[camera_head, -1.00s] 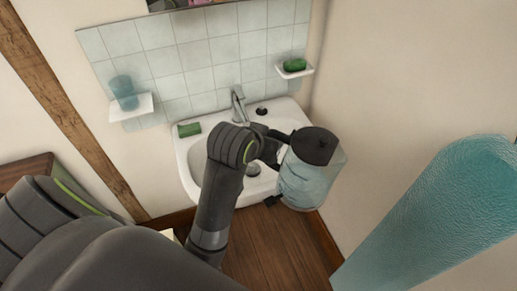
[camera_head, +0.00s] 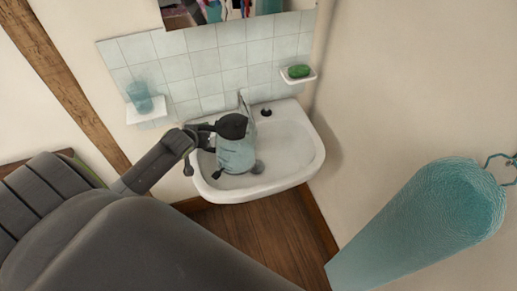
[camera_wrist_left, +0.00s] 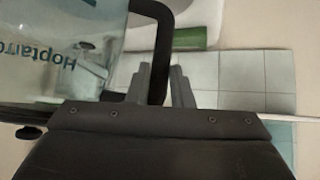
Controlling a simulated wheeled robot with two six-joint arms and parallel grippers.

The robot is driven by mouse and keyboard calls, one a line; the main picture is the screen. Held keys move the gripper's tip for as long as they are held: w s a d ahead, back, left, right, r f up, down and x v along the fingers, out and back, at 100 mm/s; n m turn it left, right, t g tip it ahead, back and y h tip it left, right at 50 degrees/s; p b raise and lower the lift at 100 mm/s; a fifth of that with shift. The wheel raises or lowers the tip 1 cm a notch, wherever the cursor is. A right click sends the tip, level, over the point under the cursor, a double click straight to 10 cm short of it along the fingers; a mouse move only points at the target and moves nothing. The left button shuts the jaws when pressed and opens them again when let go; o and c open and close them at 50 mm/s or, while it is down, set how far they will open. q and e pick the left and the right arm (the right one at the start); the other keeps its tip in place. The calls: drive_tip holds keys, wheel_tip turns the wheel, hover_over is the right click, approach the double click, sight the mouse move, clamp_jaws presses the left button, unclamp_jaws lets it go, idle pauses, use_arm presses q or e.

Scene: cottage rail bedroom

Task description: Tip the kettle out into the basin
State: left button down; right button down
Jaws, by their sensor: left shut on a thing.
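The kettle (camera_head: 236,153) has a clear bluish body with a dark lid and a black handle. It is over the left part of the white basin (camera_head: 305,160), looking roughly upright; any slight tilt is hard to judge. My left gripper (camera_head: 210,138) is shut on the kettle's black handle. In the left wrist view, the handle (camera_wrist_left: 160,45) passes between the fingertips (camera_wrist_left: 163,85), and the kettle's glass body (camera_wrist_left: 70,55) with lettering is at the left. The basin's bowl shows open to the right of the kettle. My right gripper is not in view.
The tap (camera_head: 242,104) stands behind the kettle, partly hidden. A shelf with a glass (camera_head: 140,97) is at the left, a soap dish with green soap (camera_head: 299,71) at the right. A teal towel (camera_head: 425,225) hangs at the right. A green block (camera_wrist_left: 190,38) shows in the wrist view.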

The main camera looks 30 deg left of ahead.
use_arm(q)
drive_tip(key=s+a+r+n+p, duration=0.1)
drive_tip(key=s+a+p, duration=0.1)
drive_tip(key=a, duration=0.7)
drive_tip(key=shift+s+y, duration=0.4)
drive_tip(key=shift+s, duration=0.2)
